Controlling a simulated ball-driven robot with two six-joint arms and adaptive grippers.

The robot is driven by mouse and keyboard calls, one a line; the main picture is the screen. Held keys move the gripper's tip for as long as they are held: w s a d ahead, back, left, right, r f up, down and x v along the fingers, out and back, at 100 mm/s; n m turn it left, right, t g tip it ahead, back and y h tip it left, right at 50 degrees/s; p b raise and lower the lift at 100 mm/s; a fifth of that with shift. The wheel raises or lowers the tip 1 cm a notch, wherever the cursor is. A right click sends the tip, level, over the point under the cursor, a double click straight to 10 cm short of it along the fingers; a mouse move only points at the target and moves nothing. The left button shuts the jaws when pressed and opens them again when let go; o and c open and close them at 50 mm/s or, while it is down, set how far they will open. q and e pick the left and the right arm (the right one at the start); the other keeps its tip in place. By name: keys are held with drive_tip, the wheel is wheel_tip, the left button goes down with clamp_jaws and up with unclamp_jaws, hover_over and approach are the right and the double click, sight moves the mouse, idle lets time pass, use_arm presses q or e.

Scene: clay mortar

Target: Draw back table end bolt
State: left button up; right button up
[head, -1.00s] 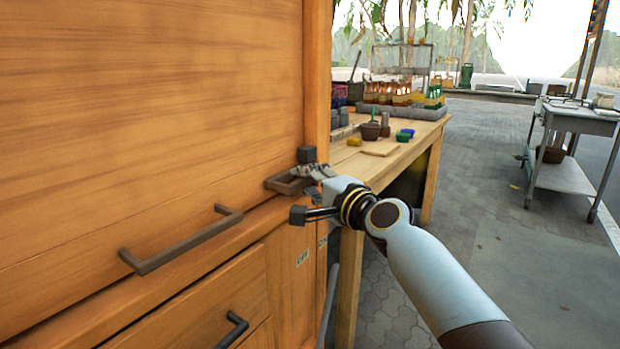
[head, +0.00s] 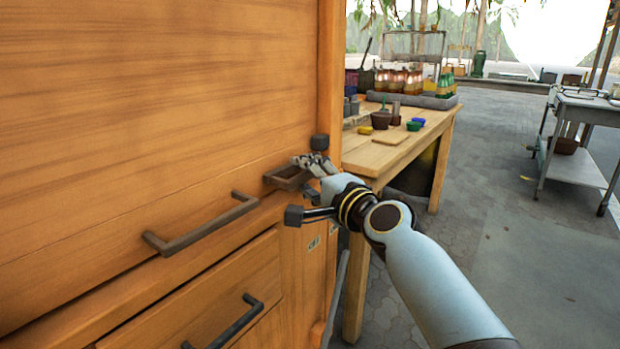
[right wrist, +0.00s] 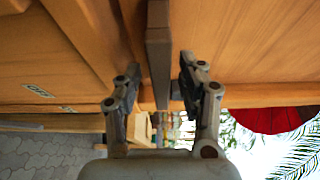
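A dark metal loop-shaped handle (head: 284,179), which looks like the end bolt, sits on the ledge at the right end of the wooden cabinet front. My right gripper (head: 308,166) is at the loop's right side. In the right wrist view a dark upright bar (right wrist: 158,55) runs between the two fingers of the right gripper (right wrist: 160,85). The fingers are apart, with a gap on both sides of the bar. Whether the bar is the loop's near side is unclear. My left gripper is not in view.
Below left of the bolt are a long dark cabinet pull (head: 205,225) and a drawer pull (head: 228,325). A wooden workbench (head: 385,158) with pots and bottles stands close behind my right arm. A grey metal table (head: 585,112) is far right. Paved floor is open between.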

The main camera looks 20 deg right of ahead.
drive_tip(key=v, duration=1.2)
drive_tip(key=s+d+f+n+g+h, duration=0.1)
drive_tip(key=s+d+f+g, duration=0.15)
drive_tip(key=s+f, duration=0.7)
drive_tip(key=s+d+f+n+g+h, duration=0.1)
drive_tip(key=s+f+n+g, duration=0.2)
drive_tip(key=f, duration=1.3)
drive_tip(key=s+d+f+g+h, duration=0.2)
drive_tip(key=s+f+g, duration=0.3)
drive_tip(key=f, duration=0.8)
drive_tip(key=s+d+f+n+g, duration=0.2)
drive_tip(key=s+f, duration=0.3)
drive_tip(key=s, duration=0.6)
drive_tip(key=s+d+f+n+g+h, duration=0.1)
drive_tip(key=s+f+n, duration=0.4)
drive_tip(key=s, duration=0.7)
drive_tip(key=s+d+f+n+g+h+p, duration=0.1)
drive_tip(key=s+d+f+n+g, duration=0.2)
drive_tip(key=s, duration=0.8)
wheel_tip(320, 180, down, 2)
drive_tip(key=shift+s+f+n, duration=0.1)
drive_tip(key=shift+s+n, duration=0.25)
drive_tip(key=shift+n, duration=0.35)
drive_tip(key=shift+g, duration=0.25)
